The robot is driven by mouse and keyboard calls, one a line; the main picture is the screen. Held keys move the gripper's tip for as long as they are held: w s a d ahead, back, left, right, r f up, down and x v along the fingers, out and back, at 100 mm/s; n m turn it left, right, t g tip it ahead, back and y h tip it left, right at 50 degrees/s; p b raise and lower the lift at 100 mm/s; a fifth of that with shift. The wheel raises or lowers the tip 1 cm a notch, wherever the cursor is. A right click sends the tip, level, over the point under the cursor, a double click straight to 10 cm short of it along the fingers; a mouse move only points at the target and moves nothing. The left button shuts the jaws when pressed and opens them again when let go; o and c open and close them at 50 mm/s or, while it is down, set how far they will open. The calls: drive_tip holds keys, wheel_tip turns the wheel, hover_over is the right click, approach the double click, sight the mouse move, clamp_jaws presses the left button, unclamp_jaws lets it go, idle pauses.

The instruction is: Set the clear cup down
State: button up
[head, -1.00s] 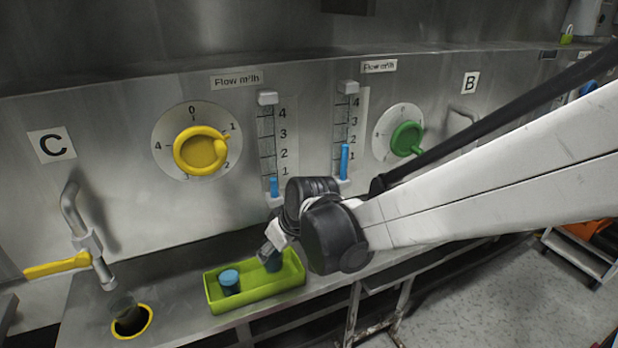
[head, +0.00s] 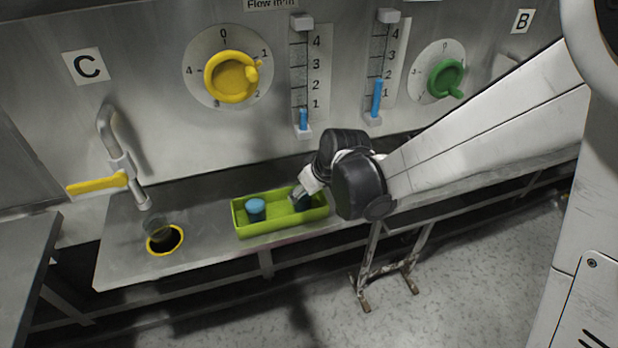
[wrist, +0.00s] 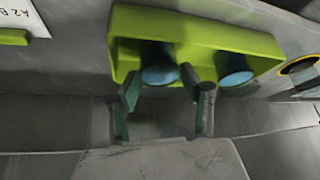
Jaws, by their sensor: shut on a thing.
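A clear cup (head: 155,228) stands at the yellow-ringed drain hole (head: 165,240), below the tap; a small part of it seems to show at the right edge in the wrist view. My gripper (head: 303,193) is over the right part of the green tray (head: 282,227), away from the clear cup. In the wrist view, my fingers (wrist: 166,92) are on either side of a blue-topped dark cup (wrist: 160,75) and shut on it. This cup is at the tray, partly hidden by my gripper in the head view. I cannot tell whether it touches the tray floor.
A second blue-topped cup (head: 255,208) stands in the left part of the tray. A tap (head: 122,165) with a yellow lever (head: 98,184) overhangs the hole. Dials and flow tubes (head: 303,80) line the wall behind. The steel counter is bare between hole and tray.

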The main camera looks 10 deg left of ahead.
drive_tip(key=o, duration=1.2)
drive_tip(key=shift+o, duration=0.2)
drive_tip(key=shift+r, duration=0.15)
drive_tip(key=v, duration=1.2)
drive_tip(key=s+d+r+m+t+h, duration=0.1)
drive_tip(key=s+d+m, duration=0.4)
drive_tip(key=d, duration=0.8)
drive_tip(key=s+d+r+m+t+h, duration=0.2)
drive_tip(key=s+d+r+m+h, duration=0.1)
drive_tip(key=s+d, duration=0.7)
drive_tip(key=d+r+m, duration=0.1)
drive_tip(key=d+m, duration=0.1)
drive_tip(key=d, duration=0.2)
drive_tip(key=shift+s+d+r+t+h+p, duration=0.25)
drive_tip(key=shift+d+t+h+p, duration=0.05)
drive_tip(key=shift+h+p, duration=0.1)
drive_tip(key=shift+f, duration=0.1)
